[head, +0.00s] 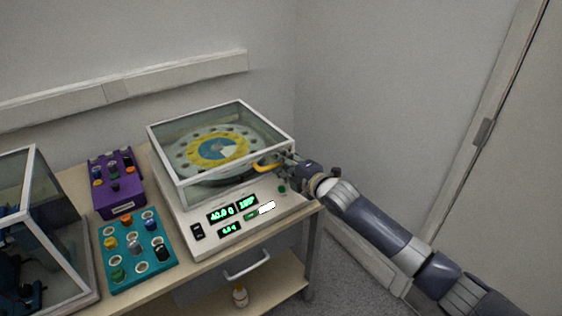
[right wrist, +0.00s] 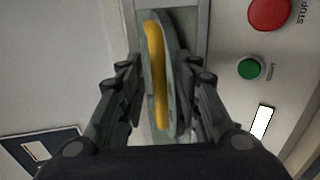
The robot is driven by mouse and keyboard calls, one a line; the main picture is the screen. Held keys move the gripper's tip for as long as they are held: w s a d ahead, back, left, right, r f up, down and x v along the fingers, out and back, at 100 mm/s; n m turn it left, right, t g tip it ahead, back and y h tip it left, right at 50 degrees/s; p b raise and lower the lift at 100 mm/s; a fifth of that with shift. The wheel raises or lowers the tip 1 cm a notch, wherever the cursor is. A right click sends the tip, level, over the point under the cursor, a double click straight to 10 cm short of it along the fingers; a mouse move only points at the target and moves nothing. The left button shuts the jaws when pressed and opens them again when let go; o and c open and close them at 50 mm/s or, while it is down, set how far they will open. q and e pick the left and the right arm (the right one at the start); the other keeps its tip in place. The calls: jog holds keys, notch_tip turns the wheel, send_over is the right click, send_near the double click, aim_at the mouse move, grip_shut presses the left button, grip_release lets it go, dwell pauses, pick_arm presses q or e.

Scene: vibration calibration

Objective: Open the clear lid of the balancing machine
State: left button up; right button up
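The balancing machine (head: 185,217) stands on the table, with lit green displays on its front panel. Its clear lid (head: 160,152), a glass box with a pale frame, is down over a round disc (head: 218,148) with a yellow and blue centre. A yellow handle (head: 266,167) sticks out at the lid's front right; it also shows in the right wrist view (right wrist: 157,75). My right gripper (head: 284,163) is at this handle. In the right wrist view its fingers (right wrist: 162,85) stand apart on either side of the handle, with small gaps visible. My left gripper is not in view.
A purple box (head: 118,197) and a teal tray (head: 115,275) with several coloured knobs or parts stand left of the machine. A glass-sided case (head: 45,190) is at far left. A red stop button (right wrist: 269,12) and green button (right wrist: 249,68) sit close to the handle. Walls stand behind.

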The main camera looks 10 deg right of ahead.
jog(key=shift+w+a, duration=0.2)
jog(key=shift+w, duration=0.35)
jog(key=shift+f, duration=0.1)
grip_shut()
